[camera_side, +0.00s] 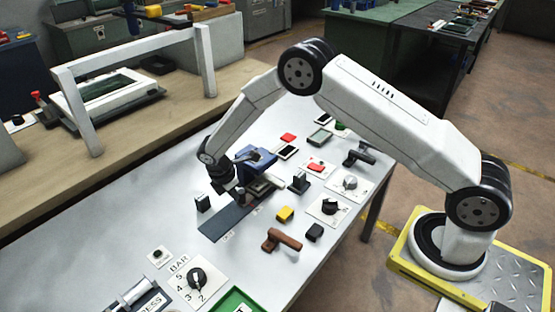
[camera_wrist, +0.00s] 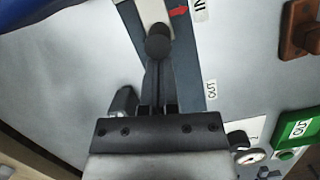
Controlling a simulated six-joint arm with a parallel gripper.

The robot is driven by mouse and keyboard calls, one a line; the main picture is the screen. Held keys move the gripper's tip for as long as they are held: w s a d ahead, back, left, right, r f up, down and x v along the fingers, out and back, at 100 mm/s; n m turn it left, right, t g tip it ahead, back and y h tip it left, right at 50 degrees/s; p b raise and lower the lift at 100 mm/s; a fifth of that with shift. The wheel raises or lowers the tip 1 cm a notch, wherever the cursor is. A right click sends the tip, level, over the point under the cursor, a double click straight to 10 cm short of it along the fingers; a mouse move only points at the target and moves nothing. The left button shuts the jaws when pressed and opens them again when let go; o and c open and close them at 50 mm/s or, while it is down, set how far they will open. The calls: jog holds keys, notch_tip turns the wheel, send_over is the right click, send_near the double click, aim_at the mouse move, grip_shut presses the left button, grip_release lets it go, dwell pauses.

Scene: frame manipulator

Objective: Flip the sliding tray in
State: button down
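The sliding tray (camera_wrist: 152,10) is a pale plate on a blue-grey rail, with a round dark knob (camera_wrist: 158,42) at its near end. The bare rail (camera_side: 228,224) also shows in the side view, running out below my gripper (camera_side: 225,188). An "OUT" label (camera_wrist: 211,89) lies beside the rail's near part and an "IN" label (camera_wrist: 200,10) beside its far part, next to a red mark. In the wrist view my gripper (camera_wrist: 157,108) points along the rail, close to the knob. I cannot tell whether its fingers touch or grip the knob.
A dark upright block (camera_side: 203,203) stands left of the rail. A brown handle (camera_side: 282,239), a yellow block (camera_side: 285,214), a black block (camera_side: 314,232) and several dials lie to the right. A green-framed panel (camera_side: 238,302) is at the front edge. The table left of the rail is largely clear.

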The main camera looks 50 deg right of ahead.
jog(key=shift+w+a, duration=0.1)
jog(key=shift+a, duration=0.55)
jog(key=a, duration=0.3)
jog(key=shift+w, duration=0.3)
jog(key=v, duration=1)
jog(key=shift+d, duration=0.15)
jog(key=shift+s, duration=0.1)
jog(key=s+d+r+m+t+y, duration=0.1)
jog(key=s+d+r+m, duration=0.1)
jog(key=s+m, duration=0.3)
jog(key=s+d+r+m+t+y, duration=0.1)
jog(key=s+d+m, duration=0.3)
jog(key=s, duration=0.7)
jog(key=s+d+r+m+t, duration=0.1)
jog(key=s+d+r+m, duration=0.3)
jog(key=s+m, duration=0.2)
jog(key=shift+s+m+y, duration=0.4)
jog(key=shift+s, duration=0.65)
